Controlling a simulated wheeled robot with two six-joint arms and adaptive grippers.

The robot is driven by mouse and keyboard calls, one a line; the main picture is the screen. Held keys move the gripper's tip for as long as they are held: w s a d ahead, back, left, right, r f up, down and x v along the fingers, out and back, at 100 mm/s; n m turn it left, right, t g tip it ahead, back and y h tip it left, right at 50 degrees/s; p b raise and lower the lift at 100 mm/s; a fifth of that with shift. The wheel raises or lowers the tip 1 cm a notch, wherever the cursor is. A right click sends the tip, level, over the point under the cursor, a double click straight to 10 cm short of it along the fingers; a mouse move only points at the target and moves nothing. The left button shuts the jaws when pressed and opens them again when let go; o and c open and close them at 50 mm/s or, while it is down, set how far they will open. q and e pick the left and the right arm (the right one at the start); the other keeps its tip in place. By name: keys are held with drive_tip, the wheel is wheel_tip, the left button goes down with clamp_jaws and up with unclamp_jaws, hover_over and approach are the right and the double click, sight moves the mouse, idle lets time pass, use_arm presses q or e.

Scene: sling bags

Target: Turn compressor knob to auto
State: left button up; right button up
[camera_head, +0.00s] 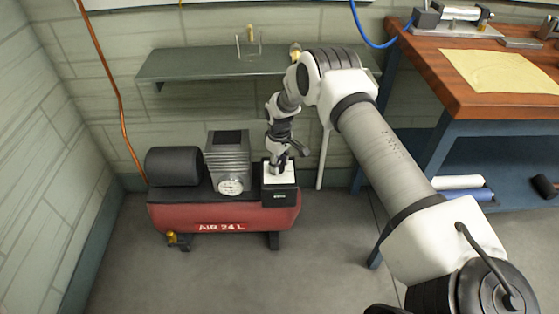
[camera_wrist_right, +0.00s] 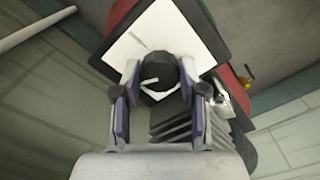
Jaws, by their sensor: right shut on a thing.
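The red air compressor (camera_head: 225,213) marked "AIR 24 L" stands on the floor by the wall. A dark control box (camera_head: 279,194) with a white top plate sits on its right end. In the right wrist view the white plate (camera_wrist_right: 180,30) carries a round black knob (camera_wrist_right: 160,71) with a pale pointer line. My right gripper (camera_head: 278,165) points down at the box. In the right wrist view its two fingers (camera_wrist_right: 159,80) are shut on the knob, one on each side. Any lettering for the knob positions cannot be read. My left gripper is not in view.
A round gauge (camera_head: 230,186), a finned motor block and a black cylinder (camera_head: 173,166) stand on the compressor left of the box. A grey shelf (camera_head: 190,66) is on the wall behind. A wooden-topped workbench (camera_head: 440,85) stands at right. The floor in front is clear.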

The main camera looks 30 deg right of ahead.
drive_tip(key=m+p, duration=0.2)
drive_tip(key=m, duration=0.4)
drive_tip(key=shift+s+a, duration=0.1)
drive_tip(key=m, duration=0.4)
drive_tip(key=shift+p, duration=0.35)
drive_tip(key=shift+a+f+m, duration=0.1)
drive_tip(key=shift+m, duration=1.4)
drive_tip(key=o, duration=1.1)
drive_tip(key=shift+o, duration=0.2)
drive_tip(key=shift+p, duration=0.3)
